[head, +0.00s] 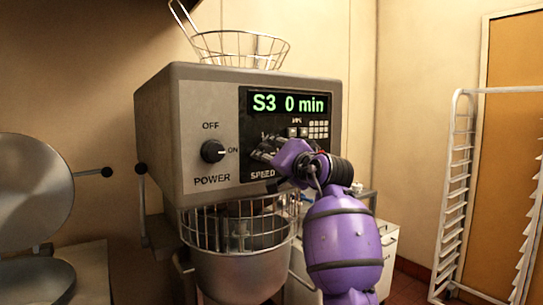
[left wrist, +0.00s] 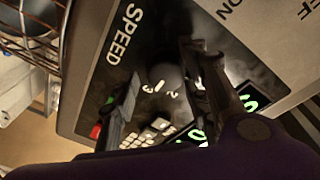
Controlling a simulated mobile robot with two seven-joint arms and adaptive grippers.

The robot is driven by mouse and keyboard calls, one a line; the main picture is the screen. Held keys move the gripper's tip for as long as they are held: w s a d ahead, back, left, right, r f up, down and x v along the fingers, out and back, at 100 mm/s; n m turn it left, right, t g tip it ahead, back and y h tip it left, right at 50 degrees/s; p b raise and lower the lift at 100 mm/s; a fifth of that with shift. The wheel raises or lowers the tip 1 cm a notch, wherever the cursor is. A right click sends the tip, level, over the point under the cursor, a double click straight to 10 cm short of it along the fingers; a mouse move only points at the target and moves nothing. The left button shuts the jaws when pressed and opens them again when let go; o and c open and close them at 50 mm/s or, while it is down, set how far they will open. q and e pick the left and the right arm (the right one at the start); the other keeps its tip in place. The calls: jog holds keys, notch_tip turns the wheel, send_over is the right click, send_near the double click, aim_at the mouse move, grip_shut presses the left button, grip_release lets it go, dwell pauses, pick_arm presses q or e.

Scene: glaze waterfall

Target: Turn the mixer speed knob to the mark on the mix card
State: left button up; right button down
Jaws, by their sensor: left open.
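The grey mixer (head: 205,95) has a black control panel with a lit display (head: 290,103) reading "S3 0 min". The speed knob is hidden by my gripper in the head view. In the left wrist view the dark speed knob (left wrist: 166,74) shows with white numbers beside it and the word SPEED near it. My left gripper (head: 266,148) is at the panel above the SPEED label. It also shows in the left wrist view (left wrist: 165,85), open, with one finger on each side of the knob. I cannot tell whether they touch it. I see no mix card.
The power knob (head: 213,151) is left of the panel, near its ON label. A wire basket (head: 240,48) sits on top of the mixer. The steel bowl (head: 240,270) and its wire guard (head: 235,222) are below. A white rack (head: 455,190) stands at right.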

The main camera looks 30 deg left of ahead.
pick_arm(q)
jog(key=shift+c, duration=0.2)
pick_arm(e)
jog(key=shift+s, duration=0.1)
pick_arm(q)
jog(key=shift+a, duration=0.1)
jog(key=c, duration=1)
jog(key=shift+o, duration=0.2)
pick_arm(e)
jog(key=shift+s+d+f, duration=0.1)
